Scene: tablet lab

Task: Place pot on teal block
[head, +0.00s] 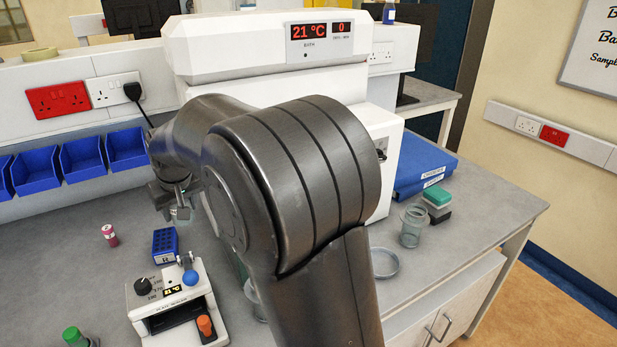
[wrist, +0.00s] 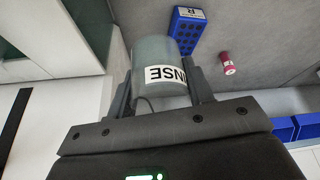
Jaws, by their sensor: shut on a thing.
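A grey-green cylindrical pot (wrist: 158,55) with a white label reading "INSE", its start cut off, is between my gripper's fingers (wrist: 160,85) in the wrist view. The gripper is shut on it. In the head view my gripper (head: 174,196) is at the left, above the bench behind the blue rack; the pot (head: 182,213) shows only small there, partly hidden by the fingers. My arm hides the middle of the bench.
A clear jar (head: 411,228) stands just left of the teal block, with a shallow dish (head: 384,262) nearer. A blue binder (head: 425,167) lies behind. A blue rack (head: 165,243), red vial (head: 109,235) and white instrument (head: 172,303) stand left. The white bath (head: 240,50) rises behind my arm.

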